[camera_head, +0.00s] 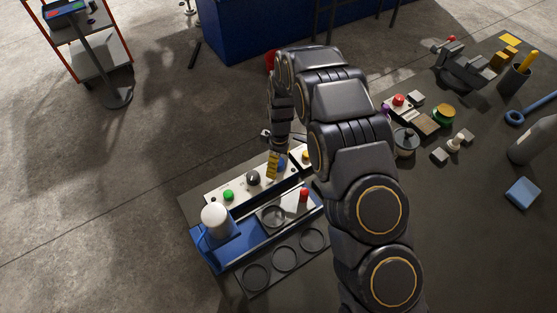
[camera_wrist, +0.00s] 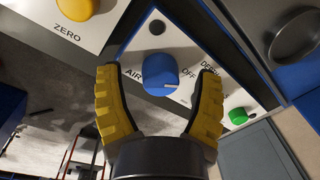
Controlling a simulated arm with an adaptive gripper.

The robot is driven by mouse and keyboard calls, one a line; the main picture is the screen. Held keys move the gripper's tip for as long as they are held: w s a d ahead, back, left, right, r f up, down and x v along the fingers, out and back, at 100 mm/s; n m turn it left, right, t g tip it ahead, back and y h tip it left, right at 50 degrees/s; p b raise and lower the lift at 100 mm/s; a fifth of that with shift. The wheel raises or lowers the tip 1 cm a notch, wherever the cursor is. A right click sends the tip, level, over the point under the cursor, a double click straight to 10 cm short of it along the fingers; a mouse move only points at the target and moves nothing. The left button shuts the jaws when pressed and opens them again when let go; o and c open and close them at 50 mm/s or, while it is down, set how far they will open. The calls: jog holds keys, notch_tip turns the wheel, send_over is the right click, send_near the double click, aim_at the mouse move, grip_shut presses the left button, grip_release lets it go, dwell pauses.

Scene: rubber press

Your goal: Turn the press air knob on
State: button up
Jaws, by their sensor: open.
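The blue air knob (camera_wrist: 158,72) is on a white panel in the wrist view, with "AIR" printed to its left and "OFF" to its right. A pale pointer line on its face points right, toward the OFF side. My gripper (camera_wrist: 157,76) is open, with one yellow finger on each side of the knob; gaps show between the fingers and the knob, and depth is hard to judge. In the head view my gripper (camera_head: 273,165) is at the press panel (camera_head: 240,188), and a sliver of the blue knob (camera_head: 283,161) shows beside the fingers.

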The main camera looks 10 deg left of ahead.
jog(key=c, duration=1.1)
jog(key=shift+m, duration=0.3)
jog(key=m, duration=0.3)
jog(key=shift+d+m, duration=0.1)
jog(key=shift+m, duration=0.2)
jog(key=m, duration=0.4)
jog(key=shift+m, duration=0.3)
jog(key=m, duration=0.4)
jog(key=shift+s+m, duration=0.1)
jog(key=shift+m, duration=0.2)
jog(key=shift+m+t, duration=0.3)
jog(key=shift+m, duration=1.9)
